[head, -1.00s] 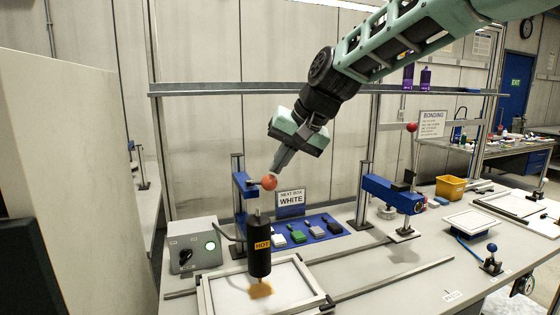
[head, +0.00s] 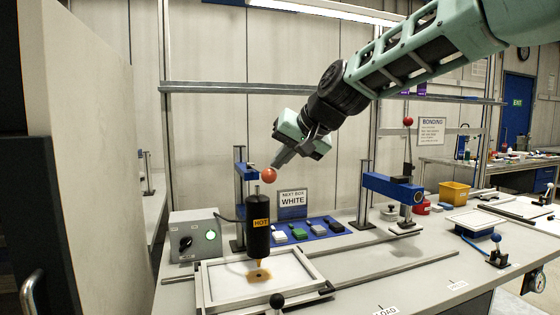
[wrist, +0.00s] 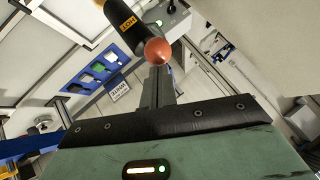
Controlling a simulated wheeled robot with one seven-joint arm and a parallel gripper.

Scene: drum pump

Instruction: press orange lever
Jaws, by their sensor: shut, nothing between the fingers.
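The orange lever's round knob (head: 269,175) stands at the upper left of centre in the head view, beside a blue post bracket (head: 246,172) and above a black cylinder marked HOT (head: 258,228). My gripper (head: 275,164) is shut and empty, its fingertips right at the top of the knob. In the wrist view the knob (wrist: 158,50) lies just past the tips of my shut fingers (wrist: 158,72). Whether they touch it I cannot tell. The cylinder's pointed lower end is over an orange-brown patch (head: 259,275) in a white framed tray (head: 216,292).
A grey control box (head: 197,236) with a green light stands left of the cylinder. A blue mat (head: 347,232) with several coloured blocks and a NEXT BOX WHITE sign (head: 292,204) are behind. A second blue press (head: 392,188) stands to the right, a yellow bin (head: 453,192) beyond.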

